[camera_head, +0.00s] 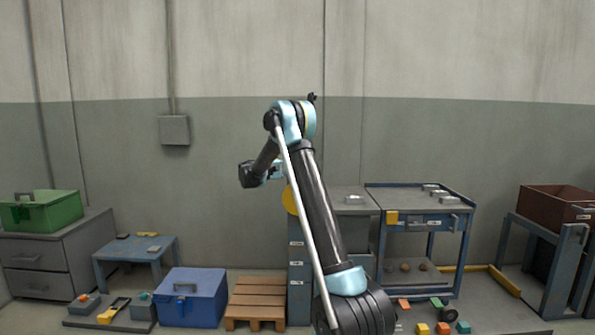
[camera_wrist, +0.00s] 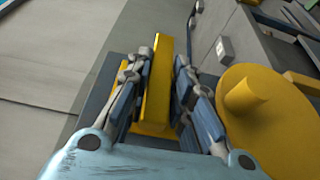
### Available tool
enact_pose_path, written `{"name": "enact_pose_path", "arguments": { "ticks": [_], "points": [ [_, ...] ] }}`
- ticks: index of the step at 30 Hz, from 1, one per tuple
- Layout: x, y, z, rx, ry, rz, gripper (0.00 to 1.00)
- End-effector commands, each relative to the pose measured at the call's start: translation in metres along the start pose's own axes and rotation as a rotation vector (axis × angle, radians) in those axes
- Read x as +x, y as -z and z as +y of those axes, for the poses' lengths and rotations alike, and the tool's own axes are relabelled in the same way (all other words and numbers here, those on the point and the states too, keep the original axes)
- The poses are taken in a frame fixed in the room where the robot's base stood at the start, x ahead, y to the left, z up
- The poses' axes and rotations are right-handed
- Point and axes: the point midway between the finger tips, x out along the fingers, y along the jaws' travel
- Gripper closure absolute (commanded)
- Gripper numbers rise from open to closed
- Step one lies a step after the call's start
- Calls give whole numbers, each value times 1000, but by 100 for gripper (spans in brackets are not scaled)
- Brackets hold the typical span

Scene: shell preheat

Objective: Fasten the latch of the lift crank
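In the wrist view, an upright yellow bar (camera_wrist: 158,85), which may be the latch, stands between the two fingers of my gripper (camera_wrist: 161,58). The fingers look spread, one on each side of the bar. A narrow gap shows on the right; I cannot tell if the left finger touches it. A yellow disc with a round knob (camera_wrist: 245,110), apparently the crank, lies to the right of the fingers. In the head view the yellow disc (camera_head: 290,200) shows partly behind my arm, on a blue-grey cabinet (camera_head: 299,255). The bar is hidden there.
A blue workbench (camera_head: 420,222) stands right of the cabinet. A wooden pallet (camera_head: 256,300) and a blue box (camera_head: 190,297) are on the floor to the left. Several coloured blocks lie on the floor at the front right. A grey wall is behind.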

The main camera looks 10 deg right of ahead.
Motion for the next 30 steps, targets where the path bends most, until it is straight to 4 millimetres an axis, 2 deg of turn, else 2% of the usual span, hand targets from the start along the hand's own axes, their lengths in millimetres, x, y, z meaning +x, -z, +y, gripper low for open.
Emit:
{"name": "enact_pose_path", "arguments": {
  "ticks": [1,2,11,16,30],
  "points": [
    [-1,0,-1,0,2,2,66],
    [-1,0,-1,0,2,1,62],
    [0,0,0,1,-1,0,62],
    [-10,1,0,1,-1,2,62],
    [-93,1,-1,0,0,3,62]
  ]
}}
